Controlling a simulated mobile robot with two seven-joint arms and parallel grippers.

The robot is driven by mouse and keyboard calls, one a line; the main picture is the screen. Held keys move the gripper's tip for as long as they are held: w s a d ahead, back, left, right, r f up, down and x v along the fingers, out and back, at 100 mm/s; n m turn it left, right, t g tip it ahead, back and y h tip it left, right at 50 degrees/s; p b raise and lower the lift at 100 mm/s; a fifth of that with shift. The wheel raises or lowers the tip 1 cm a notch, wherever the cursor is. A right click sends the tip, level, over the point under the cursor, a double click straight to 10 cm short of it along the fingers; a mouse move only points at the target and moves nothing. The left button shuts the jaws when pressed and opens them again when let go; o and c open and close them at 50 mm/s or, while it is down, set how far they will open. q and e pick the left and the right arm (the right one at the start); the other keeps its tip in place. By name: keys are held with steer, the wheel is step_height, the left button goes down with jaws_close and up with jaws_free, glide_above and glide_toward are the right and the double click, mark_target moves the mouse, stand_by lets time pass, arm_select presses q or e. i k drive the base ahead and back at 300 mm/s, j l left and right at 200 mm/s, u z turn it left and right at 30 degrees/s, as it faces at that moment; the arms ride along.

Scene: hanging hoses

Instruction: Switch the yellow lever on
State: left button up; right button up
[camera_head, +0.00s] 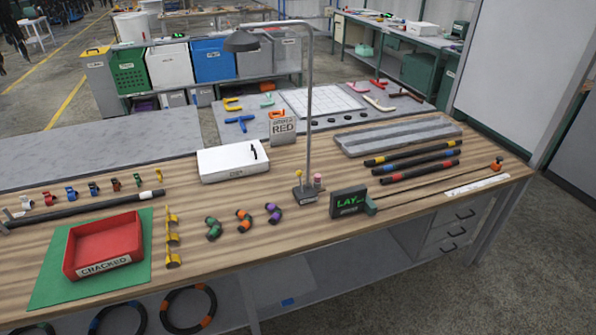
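A small yellow-topped lever (299,176) stands at the left side of the grey base (305,195) of a desk lamp. It looks roughly upright, but it is too small to tell its exact tilt or position. A small pink-topped piece (318,181) stands at the right of the same base. The lamp's post (309,110) rises between them to a dark shade (241,41), which shows no clear light. Neither of my grippers is in view.
The wooden table (380,215) holds a white box (233,161), a red CRACKED tray (104,245), yellow brackets (172,238), curved hose pieces (244,220), a black LAY display (348,201), and straight hoses (419,170) at right. A RED sign (283,129) stands behind.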

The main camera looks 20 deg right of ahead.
mark_target(299, 173)
steer(key=i, duration=0.95)
steer(key=z, duration=1.5)
